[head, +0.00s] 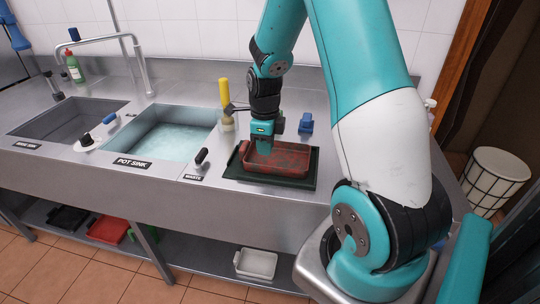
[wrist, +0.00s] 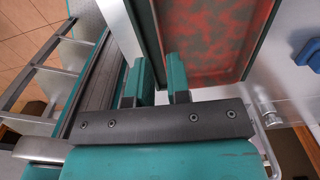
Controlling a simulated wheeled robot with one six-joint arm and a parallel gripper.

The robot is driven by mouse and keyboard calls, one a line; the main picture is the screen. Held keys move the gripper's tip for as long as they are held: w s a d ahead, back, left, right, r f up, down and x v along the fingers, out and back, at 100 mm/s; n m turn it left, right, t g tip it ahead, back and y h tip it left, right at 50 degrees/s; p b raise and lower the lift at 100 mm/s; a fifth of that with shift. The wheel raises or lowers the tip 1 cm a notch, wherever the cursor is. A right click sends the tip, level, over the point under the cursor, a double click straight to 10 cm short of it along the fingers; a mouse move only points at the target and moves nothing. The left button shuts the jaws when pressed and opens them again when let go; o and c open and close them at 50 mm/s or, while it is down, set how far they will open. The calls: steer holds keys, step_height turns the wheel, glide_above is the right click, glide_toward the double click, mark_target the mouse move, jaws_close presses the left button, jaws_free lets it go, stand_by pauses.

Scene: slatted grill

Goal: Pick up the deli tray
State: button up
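The deli tray (head: 283,161) is a shallow rectangular tray with a mottled red inside. It lies on a dark green board (head: 240,174) on the steel counter, right of the sinks. In the wrist view the red floor of the tray (wrist: 212,40) fills the upper right. My gripper (head: 263,143) points down at the tray's left side. In the wrist view its two teal fingers (wrist: 161,82) are close together, with the tray's side wall between them. The fingertips are partly hidden, and I see no clear lift off the board.
The water-filled pot sink (head: 165,138) is left. A shelf below holds a white tray (head: 256,263) and a red tray (head: 108,230).

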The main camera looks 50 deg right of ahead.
mark_target(265, 166)
steer(key=shift+w+a+f+p, duration=0.1)
steer(key=shift+f+p, duration=0.8)
steer(key=shift+f, duration=2.95)
jaws_close()
